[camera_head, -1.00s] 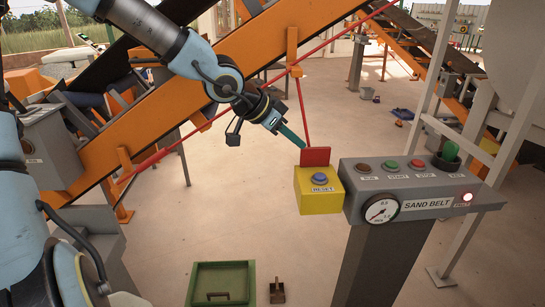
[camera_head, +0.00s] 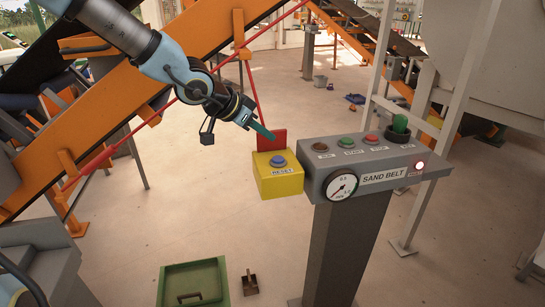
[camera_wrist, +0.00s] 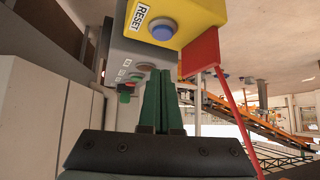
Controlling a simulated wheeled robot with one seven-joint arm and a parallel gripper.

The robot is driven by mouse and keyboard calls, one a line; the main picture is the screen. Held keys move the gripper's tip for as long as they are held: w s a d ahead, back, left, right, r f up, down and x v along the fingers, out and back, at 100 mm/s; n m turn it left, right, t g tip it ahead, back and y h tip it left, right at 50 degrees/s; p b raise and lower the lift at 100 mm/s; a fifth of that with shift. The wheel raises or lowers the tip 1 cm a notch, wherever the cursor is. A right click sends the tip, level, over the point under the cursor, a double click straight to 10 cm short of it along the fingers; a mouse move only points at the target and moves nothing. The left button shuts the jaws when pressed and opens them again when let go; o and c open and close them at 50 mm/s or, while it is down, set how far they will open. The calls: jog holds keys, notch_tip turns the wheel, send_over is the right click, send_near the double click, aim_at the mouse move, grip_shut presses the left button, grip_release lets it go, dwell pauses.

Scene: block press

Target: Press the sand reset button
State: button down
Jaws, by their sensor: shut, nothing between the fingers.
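The blue reset button (camera_head: 278,161) sits on top of a yellow box labelled RESET (camera_head: 280,184), at the left end of the grey SAND BELT panel (camera_head: 375,165). A red plate (camera_head: 270,141) stands upright behind the button. My gripper (camera_head: 269,135) is shut and empty, its green fingertips beside the red plate, above and behind the button and apart from it. In the wrist view the button (camera_wrist: 163,30) shows at the top, on the yellow box (camera_wrist: 185,14), beyond my shut green fingers (camera_wrist: 162,75).
A red cord (camera_head: 250,85) and an orange conveyor (camera_head: 110,105) lie behind. A green tray (camera_head: 193,284) and a small scoop (camera_head: 250,283) are on the floor.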

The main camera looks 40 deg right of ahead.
aim_at(282, 157)
jog(key=f, duration=0.1)
jog(key=d+f+b, duration=0.1)
jog(key=f, duration=0.1)
jog(key=d+f+b, duration=0.1)
jog(key=shift+d+f, duration=0.2)
jog(key=shift+f, duration=0.1)
jog(key=shift+f+b, duration=0.3)
jog(key=shift+f, duration=0.45)
